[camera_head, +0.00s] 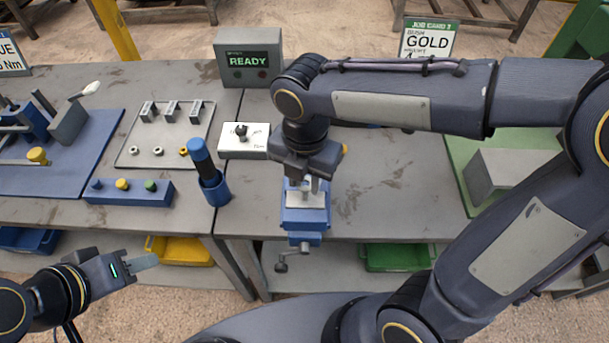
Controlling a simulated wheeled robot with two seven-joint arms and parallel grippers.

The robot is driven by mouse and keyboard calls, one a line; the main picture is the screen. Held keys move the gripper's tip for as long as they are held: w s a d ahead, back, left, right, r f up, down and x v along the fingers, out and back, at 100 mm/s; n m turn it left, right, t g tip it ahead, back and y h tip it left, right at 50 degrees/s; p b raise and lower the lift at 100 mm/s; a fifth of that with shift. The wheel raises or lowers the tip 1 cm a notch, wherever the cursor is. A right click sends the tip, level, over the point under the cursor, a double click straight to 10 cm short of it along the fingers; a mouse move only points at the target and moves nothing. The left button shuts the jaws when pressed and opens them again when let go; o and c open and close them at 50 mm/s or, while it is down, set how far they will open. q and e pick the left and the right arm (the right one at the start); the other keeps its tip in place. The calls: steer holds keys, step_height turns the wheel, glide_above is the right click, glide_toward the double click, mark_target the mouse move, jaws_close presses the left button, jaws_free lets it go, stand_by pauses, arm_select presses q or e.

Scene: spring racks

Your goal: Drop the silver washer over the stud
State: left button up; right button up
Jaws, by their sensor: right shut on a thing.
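My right gripper (305,187) points straight down above the blue vise (304,216) at the front edge of the bench. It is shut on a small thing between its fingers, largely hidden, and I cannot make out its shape. A pale metal piece sits on top of the vise beneath the fingertips; a stud there cannot be told apart. Two small silver rings, at left (133,150) and middle (158,151), and a gold one (183,152) lie on the pale tray (128,133). My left gripper (148,262) is low at the left, in front of the bench, and looks empty.
A white block with a dark knob (241,130) stands left of my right gripper. A blue cup with a blue-capped tool (214,190) and a blue rack (105,192) are further left. A grey READY box (249,58) stands behind. Bench right of the vise is clear.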

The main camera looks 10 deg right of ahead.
steer(key=shift+f+b, duration=0.7)
steer(key=shift+f, duration=0.4)
stand_by(0.4)
steer(key=o, duration=1.3)
steer(key=shift+o, duration=0.2)
steer(key=shift+r, duration=0.15)
step_height(320, 180, up, 7)
steer(key=p, duration=0.6)
steer(key=shift+p, duration=0.35)
